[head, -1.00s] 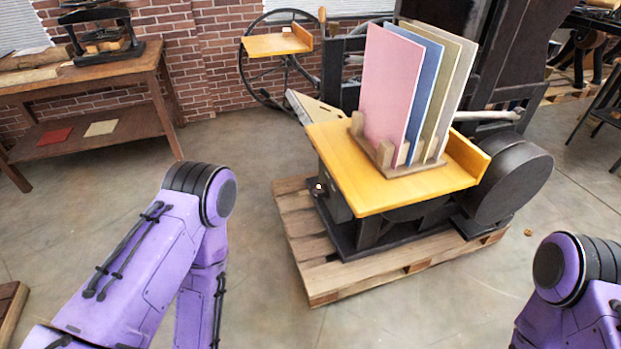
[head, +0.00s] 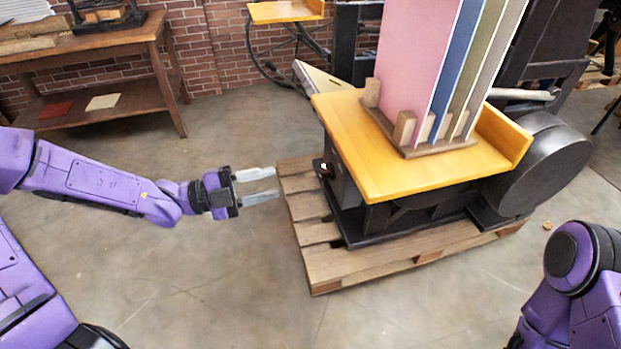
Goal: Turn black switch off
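A small black switch with a white spot (head: 324,168) is on the left side of the dark box under the yellow board of the press. Its exact position, on or off, is too small to tell. My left gripper (head: 276,183) is to the left of the switch, pointing right toward the press. Its two pale fingers are apart with nothing between them, and a gap separates the fingertips from the switch. Only a purple link of my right arm shows at the lower right; its gripper is out of view.
The press stands on a wooden pallet (head: 345,270). Its yellow board (head: 375,175) overhangs the box and carries a wooden rack of upright coloured panels (head: 410,60). A wooden table (head: 100,60) stands at the back left. The floor around my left arm is clear.

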